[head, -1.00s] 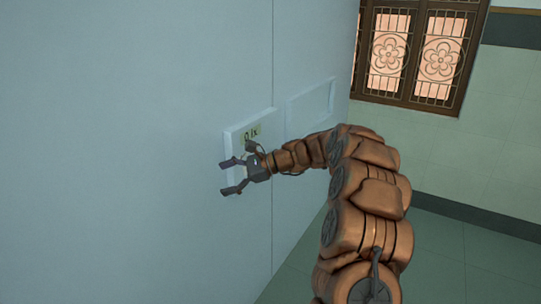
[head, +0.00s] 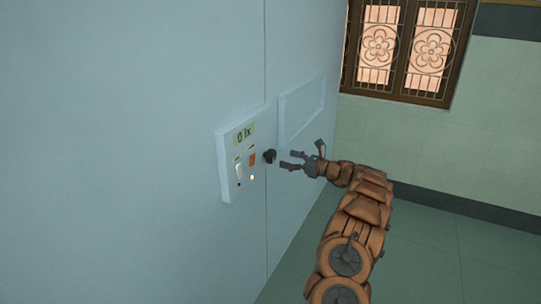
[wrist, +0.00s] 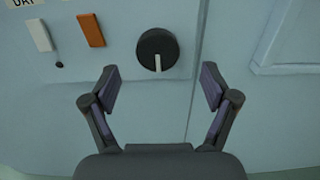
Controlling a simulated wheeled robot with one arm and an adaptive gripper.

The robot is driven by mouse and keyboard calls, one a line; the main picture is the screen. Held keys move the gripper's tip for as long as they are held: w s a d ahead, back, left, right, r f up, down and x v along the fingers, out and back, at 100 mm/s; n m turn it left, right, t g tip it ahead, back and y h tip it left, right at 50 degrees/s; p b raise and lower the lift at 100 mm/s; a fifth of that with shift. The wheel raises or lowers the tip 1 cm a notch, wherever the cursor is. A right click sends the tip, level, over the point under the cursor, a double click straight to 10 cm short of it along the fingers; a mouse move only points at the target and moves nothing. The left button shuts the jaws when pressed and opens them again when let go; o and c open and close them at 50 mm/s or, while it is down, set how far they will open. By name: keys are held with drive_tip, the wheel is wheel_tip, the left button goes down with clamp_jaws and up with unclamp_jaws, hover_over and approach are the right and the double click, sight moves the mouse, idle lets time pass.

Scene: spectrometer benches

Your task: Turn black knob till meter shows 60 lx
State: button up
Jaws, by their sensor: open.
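The black knob (head: 269,156) sticks out from the right side of a white wall panel. In the wrist view the knob (wrist: 158,49) is round, with a pale pointer mark aimed straight down. The meter (head: 244,134) at the top of the panel reads 0 lx. My gripper (head: 293,160) is to the right of the knob in the head view, apart from it. In the wrist view my gripper (wrist: 158,82) has its fingers spread wide and empty, with the knob ahead of and between the fingertips.
The panel (head: 226,189) also carries a white switch (wrist: 39,36), an orange switch (wrist: 91,30) and a small lit spot. A flat raised frame (head: 302,108) is on the wall to the right. A window (head: 408,48) is at the back right.

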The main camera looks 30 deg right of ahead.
sight(273, 156)
drive_tip(key=p+x, duration=0.1)
drive_tip(key=x, duration=0.6)
drive_tip(key=shift+w+a, duration=0.15)
drive_tip(key=shift+a, duration=0.15)
drive_tip(key=c, duration=1.1)
drive_tip(key=shift+f, duration=0.1)
drive_tip(key=shift+c, duration=0.2)
